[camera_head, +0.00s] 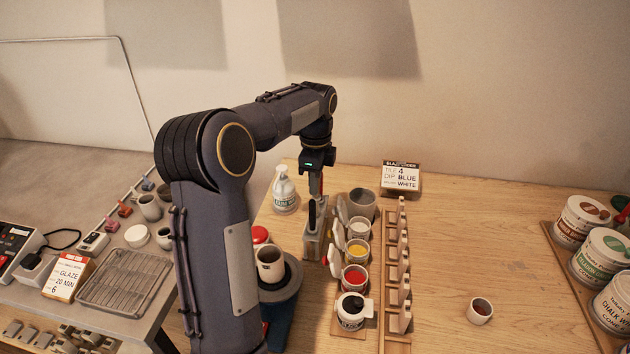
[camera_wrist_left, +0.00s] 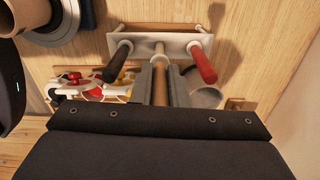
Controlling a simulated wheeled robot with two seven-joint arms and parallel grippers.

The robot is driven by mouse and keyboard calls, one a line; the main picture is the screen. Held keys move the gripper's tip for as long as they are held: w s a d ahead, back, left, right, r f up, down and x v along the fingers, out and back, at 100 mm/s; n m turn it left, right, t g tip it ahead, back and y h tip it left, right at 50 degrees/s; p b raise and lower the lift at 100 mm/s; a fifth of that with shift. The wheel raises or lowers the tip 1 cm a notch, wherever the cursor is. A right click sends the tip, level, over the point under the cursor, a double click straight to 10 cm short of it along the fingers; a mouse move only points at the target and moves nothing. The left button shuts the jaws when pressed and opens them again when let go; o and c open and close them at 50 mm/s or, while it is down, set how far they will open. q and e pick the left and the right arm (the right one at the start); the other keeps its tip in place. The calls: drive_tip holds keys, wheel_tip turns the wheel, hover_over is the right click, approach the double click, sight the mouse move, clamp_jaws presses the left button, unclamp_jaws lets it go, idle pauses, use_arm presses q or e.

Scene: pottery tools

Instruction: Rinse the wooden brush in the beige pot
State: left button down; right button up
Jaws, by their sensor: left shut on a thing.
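My left gripper (camera_head: 316,190) points down over a pale grey brush stand (camera_head: 313,245) in the head view. In the left wrist view the gripper (camera_wrist_left: 160,72) is shut on the wooden brush (camera_wrist_left: 160,92), which sits between the two fingers. The brush's pale end lies over the middle of the stand (camera_wrist_left: 138,40); I cannot tell whether it is clear of it. A black-handled tool (camera_wrist_left: 119,60) and a red-handled tool (camera_wrist_left: 203,62) stand on either side. My right gripper is out of view.
Glaze cups, including a yellow one (camera_head: 358,249) and a red one (camera_head: 354,276), line up in front of the pot. A wooden rack (camera_head: 397,285) stands right of them. A white bottle (camera_head: 284,190) is left. The table's right middle is mostly clear around a small cup (camera_head: 480,311).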

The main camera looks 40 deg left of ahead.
sight(315, 198)
use_arm(q)
drive_tip(key=shift+f+b, duration=1.45)
drive_tip(key=shift+f, duration=1.6)
idle(0.8)
drive_tip(key=c, duration=1.3)
unclamp_jaws()
drive_tip(key=shift+c, duration=0.2)
wheel_tip(315, 198, up, 8)
drive_tip(key=shift+f, duration=0.1)
